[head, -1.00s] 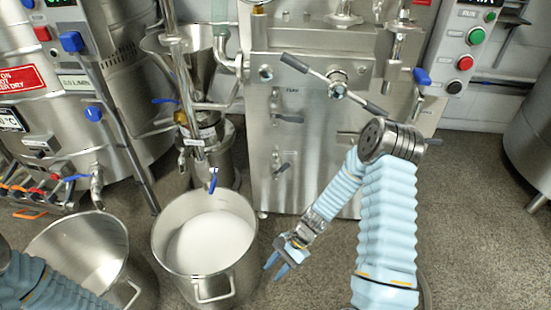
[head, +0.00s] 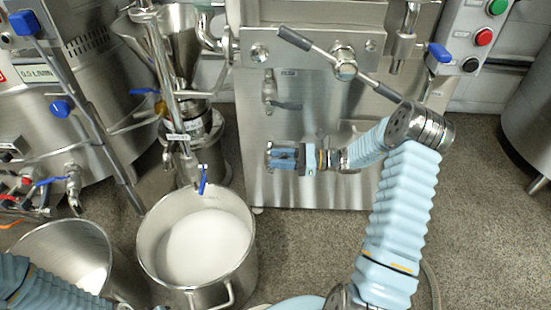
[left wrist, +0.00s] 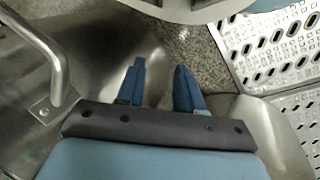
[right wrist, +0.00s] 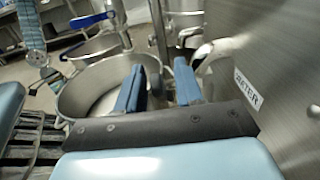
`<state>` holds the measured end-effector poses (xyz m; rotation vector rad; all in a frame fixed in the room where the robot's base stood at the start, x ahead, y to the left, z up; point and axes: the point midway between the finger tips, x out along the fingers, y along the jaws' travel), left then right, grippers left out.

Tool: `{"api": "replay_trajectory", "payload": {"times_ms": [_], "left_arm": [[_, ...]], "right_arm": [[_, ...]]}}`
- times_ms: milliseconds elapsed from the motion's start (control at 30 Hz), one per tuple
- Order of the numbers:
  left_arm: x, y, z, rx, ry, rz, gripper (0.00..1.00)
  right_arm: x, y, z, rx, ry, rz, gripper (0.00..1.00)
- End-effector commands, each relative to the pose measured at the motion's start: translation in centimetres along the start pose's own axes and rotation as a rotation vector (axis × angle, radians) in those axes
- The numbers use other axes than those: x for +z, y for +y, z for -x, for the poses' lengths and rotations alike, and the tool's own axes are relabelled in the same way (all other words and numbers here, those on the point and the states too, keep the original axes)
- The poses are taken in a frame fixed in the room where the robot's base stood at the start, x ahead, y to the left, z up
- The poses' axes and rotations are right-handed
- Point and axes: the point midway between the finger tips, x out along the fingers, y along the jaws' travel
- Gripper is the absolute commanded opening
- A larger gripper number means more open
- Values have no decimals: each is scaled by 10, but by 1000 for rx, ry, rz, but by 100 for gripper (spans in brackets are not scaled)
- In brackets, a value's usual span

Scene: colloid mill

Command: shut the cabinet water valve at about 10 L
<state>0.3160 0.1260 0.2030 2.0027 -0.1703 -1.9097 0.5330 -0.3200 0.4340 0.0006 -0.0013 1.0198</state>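The steel cabinet (head: 330,110) stands behind my right arm, and a WATER label (right wrist: 249,90) shows close on a steel panel in the right wrist view. My right gripper (head: 270,158) is at the lower valve on the cabinet's front and hides most of it. Its blue fingers are apart in the right wrist view (right wrist: 162,88); I cannot tell whether they touch the lever. An upper valve (head: 269,92) with a steel lever is above. A steel pot (head: 150,262) holds white liquid; its level cannot be read. My left gripper (left wrist: 160,88) is open and empty, outside the head view.
A blue-handled outlet (head: 203,180) hangs over the pot. A second steel pot (head: 40,232) stands at left. A long bar handle (head: 380,88) crosses the cabinet top near my right arm. Floor (head: 490,235) is clear at right.

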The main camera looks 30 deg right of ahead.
Motion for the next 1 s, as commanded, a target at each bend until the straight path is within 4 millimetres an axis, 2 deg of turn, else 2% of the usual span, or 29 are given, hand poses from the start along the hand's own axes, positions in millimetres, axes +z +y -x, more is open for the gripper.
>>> {"api": "replay_trajectory", "payload": {"times_ms": [100,367,600,1000], "left_arm": [[0,0,-1,0,0,0,36],[0,0,-1,0,0,0,36],[0,0,-1,0,0,0,36],[0,0,-1,0,0,0,36]], "right_arm": [[0,0,-10,1,1,0,36],[0,0,-12,1,1,0,36],[0,0,-12,1,1,0,1],[-1,0,-11,0,-2,0,0]]}}
